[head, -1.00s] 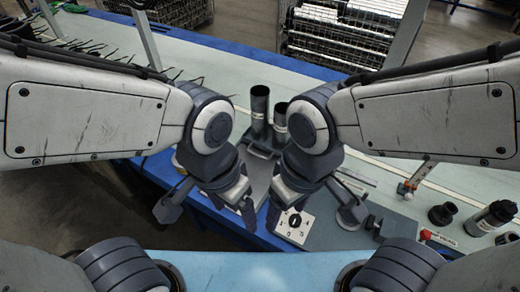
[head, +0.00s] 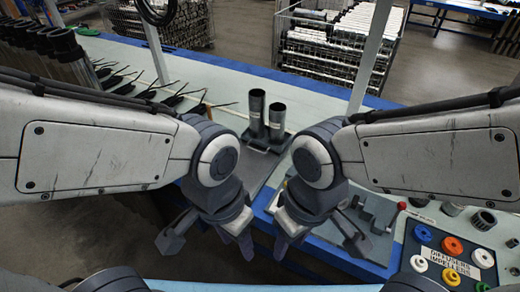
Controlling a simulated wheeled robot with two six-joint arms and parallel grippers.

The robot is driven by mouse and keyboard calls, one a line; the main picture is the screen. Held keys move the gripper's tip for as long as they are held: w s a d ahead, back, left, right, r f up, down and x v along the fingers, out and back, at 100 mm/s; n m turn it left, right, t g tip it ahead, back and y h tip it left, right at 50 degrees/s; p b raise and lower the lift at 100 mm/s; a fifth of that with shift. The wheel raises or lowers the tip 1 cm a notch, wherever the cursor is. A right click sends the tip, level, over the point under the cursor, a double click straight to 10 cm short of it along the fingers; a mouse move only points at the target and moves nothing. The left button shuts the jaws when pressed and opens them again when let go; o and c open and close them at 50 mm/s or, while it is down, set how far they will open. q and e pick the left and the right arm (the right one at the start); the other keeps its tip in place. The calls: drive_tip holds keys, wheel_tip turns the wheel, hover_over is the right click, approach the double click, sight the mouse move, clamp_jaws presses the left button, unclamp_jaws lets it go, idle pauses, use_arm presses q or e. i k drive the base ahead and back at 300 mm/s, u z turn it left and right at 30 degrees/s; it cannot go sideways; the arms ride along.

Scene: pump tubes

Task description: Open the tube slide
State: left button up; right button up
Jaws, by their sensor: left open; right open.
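Two dark upright tubes, a taller one (head: 257,112) and a shorter one (head: 277,120), stand side by side in a small grey holder on the table, beyond my grippers. I cannot tell which part is the tube slide. My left gripper (head: 241,238) is open, points down near the table's front edge and appears empty. My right gripper (head: 285,242) is open and empty just right of it. Both are apart from the tubes. My arms hide parts of the tabletop.
Wire crates (head: 330,48) stand behind the blue-edged table (head: 210,60). The tabletop behind the tubes is clear.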

sight(264, 140)
drive_tip(key=z, duration=0.3)
drive_tip(key=i, duration=1.1)
drive_tip(key=u, duration=0.55)
